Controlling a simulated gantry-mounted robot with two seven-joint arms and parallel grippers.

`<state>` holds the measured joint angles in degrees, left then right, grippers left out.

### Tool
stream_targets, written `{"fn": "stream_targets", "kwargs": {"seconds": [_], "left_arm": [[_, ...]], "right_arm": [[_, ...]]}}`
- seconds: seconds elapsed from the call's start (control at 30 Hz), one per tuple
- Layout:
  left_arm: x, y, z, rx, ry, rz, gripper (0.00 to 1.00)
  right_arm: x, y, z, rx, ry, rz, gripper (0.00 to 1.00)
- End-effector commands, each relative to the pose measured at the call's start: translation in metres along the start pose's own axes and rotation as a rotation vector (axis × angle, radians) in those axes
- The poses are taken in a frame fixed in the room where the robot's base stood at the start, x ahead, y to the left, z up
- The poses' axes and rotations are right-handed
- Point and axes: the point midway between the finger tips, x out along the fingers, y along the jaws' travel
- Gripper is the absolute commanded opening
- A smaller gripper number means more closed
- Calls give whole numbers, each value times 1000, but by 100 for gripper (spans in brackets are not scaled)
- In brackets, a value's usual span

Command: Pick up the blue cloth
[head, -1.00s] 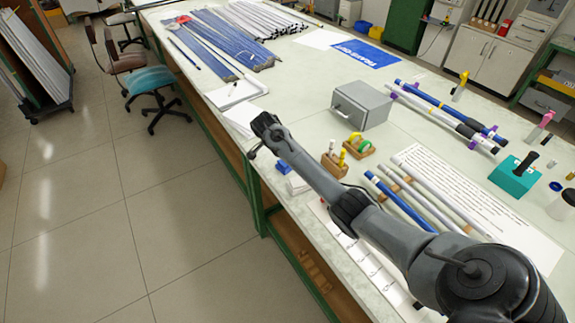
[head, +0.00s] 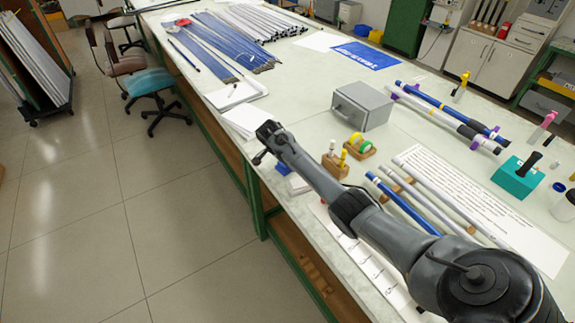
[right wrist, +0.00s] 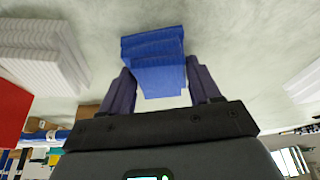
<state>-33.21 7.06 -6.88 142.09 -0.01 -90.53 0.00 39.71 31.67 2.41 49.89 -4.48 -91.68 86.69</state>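The blue cloth (right wrist: 155,55) looks like a folded, layered stack lying on the pale table top in the right wrist view. In the head view a small patch of it (head: 283,168) shows near the table's front edge, just below my right gripper (head: 264,145), partly covered by the arm. In the right wrist view my right gripper (right wrist: 161,72) is open, with one dark finger on each side of the cloth; I cannot tell whether either finger touches it. My left gripper is not in view.
White paper stacks (head: 247,121) lie left of the gripper. Wooden holders (head: 334,165), a grey metal box (head: 362,105), and blue and white rods (head: 402,206) stand or lie to the right. A red thing (right wrist: 12,110) shows at the right wrist view's left edge.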

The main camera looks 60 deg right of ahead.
Motion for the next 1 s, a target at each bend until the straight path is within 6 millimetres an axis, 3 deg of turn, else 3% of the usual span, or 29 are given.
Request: {"fn": "stream_targets", "kwargs": {"seconds": [0.03,0.17,0.47,1.0], "left_arm": [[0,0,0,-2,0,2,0],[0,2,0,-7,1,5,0],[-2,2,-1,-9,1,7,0],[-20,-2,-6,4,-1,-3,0]], "right_arm": [[0,0,0,0,0,0,50],[0,0,0,0,0,0,32],[-5,0,-2,0,0,0,31],[-79,-1,-33,0,1,-2,31]]}}
